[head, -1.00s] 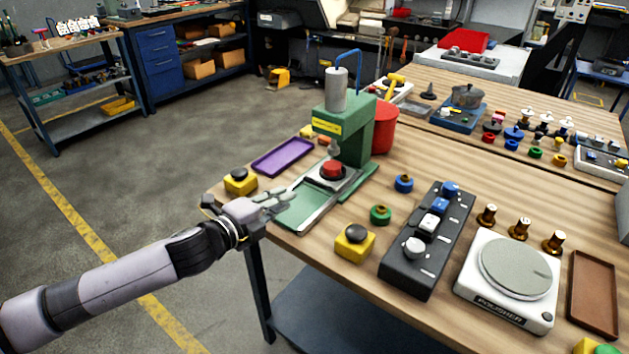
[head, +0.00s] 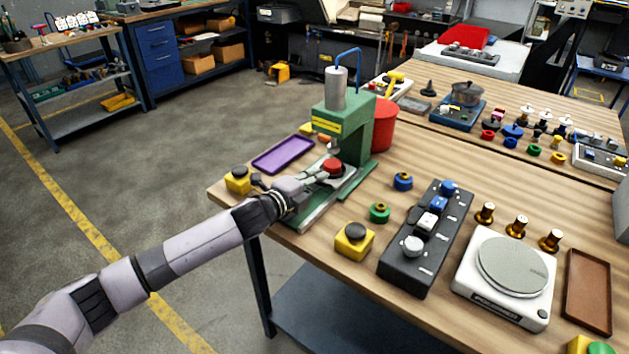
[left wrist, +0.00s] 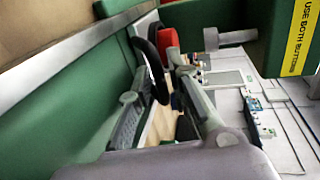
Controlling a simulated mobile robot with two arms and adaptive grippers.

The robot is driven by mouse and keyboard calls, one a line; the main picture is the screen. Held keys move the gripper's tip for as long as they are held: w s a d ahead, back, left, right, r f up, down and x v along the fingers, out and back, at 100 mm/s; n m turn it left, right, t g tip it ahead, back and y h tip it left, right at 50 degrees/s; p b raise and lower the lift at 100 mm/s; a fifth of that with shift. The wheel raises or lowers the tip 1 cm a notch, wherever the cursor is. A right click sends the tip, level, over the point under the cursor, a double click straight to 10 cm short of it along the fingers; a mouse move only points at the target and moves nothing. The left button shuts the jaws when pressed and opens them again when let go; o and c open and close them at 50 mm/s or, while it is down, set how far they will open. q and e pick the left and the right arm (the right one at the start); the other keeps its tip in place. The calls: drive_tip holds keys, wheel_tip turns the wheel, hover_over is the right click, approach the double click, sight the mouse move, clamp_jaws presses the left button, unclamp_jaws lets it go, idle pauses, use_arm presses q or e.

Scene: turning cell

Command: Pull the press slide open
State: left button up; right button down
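The green press (head: 358,130) stands at the left end of the wooden table, with a grey cylinder on top. Its slide (head: 347,183) sits under the press head and carries a red round piece (head: 333,166). The piece also shows in the left wrist view (left wrist: 168,42). My left gripper (head: 316,176) is over the green bed, at the front of the slide. In the left wrist view its fingers (left wrist: 162,105) are spread apart, with a dark rounded part (left wrist: 152,68) near their tips. I cannot tell if they touch it. My right gripper is not in view.
Yellow button boxes stand left (head: 238,180) and right (head: 354,240) of the bed. A purple tray (head: 283,154) lies behind the arm. A red bin (head: 383,126) stands behind the press. A dark control panel (head: 428,240) and a polisher (head: 508,275) are to the right.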

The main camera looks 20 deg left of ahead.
use_arm(q)
drive_tip(key=shift+c, duration=0.2)
clamp_jaws()
idle(0.5)
